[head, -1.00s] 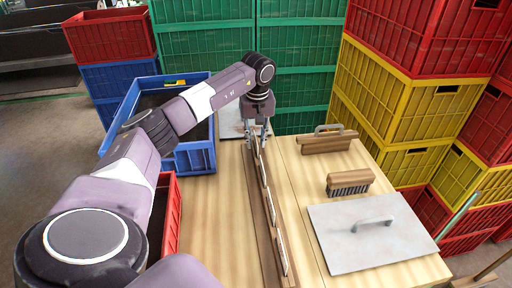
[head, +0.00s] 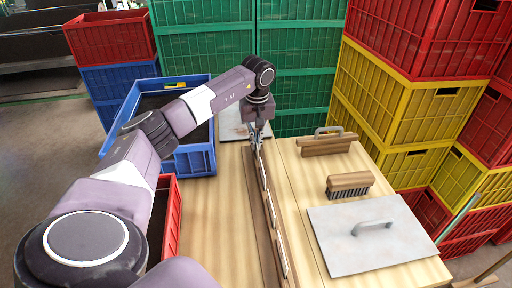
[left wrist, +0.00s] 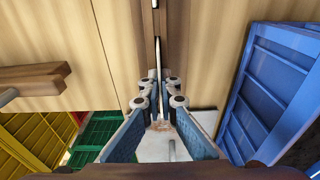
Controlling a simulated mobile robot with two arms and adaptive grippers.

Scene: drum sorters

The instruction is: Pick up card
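A long brown wooden rail (head: 260,205) runs along the table, with several thin pale cards standing on edge in a row in it. A near card (head: 271,208) and one closer to the gripper (head: 263,173) show clearly. My left gripper (head: 256,146) points down at the rail's far end. Its fingers are drawn close together around the farthest card, which they mostly hide. In the left wrist view, the fingertips (left wrist: 157,82) nearly meet over the rail, and the edge of another card (left wrist: 155,55) lies just beyond. My right gripper is not in view.
On the table's right are a flat metal trowel (head: 350,242), a brush (head: 349,184) and a wooden-backed handled tool (head: 327,146). Blue (head: 196,159) and red (head: 172,215) crates stand left; stacked crates stand behind and right. The table left of the rail is clear.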

